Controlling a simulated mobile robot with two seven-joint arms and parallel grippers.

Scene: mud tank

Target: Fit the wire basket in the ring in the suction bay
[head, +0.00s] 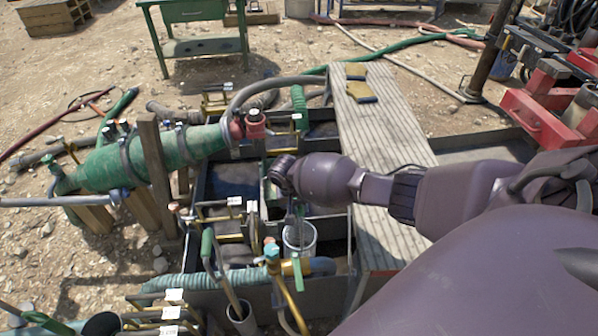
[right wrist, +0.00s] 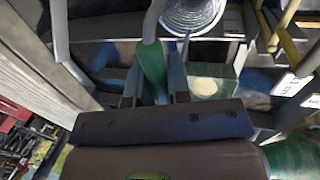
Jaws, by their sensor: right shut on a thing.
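My right gripper (head: 295,208) reaches in over the dark tank bays, pointing down. In the right wrist view its fingers (right wrist: 154,98) are shut on a green grip (right wrist: 151,62) with a bent grey rod running up out of the picture. A round silvery vessel with ringed walls, seemingly the wire basket (right wrist: 193,12), shows just beyond the grip. In the head view it is a pale cylinder (head: 300,240) just below the gripper, upright in a bay. Whether the rod joins it is unclear. I cannot make out the ring. My left gripper is not in view.
A green tapered pipe (head: 150,160) lies on the left. Valves, hoses and tagged brass handles crowd the near left bays. A green table (head: 200,47) stands behind.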

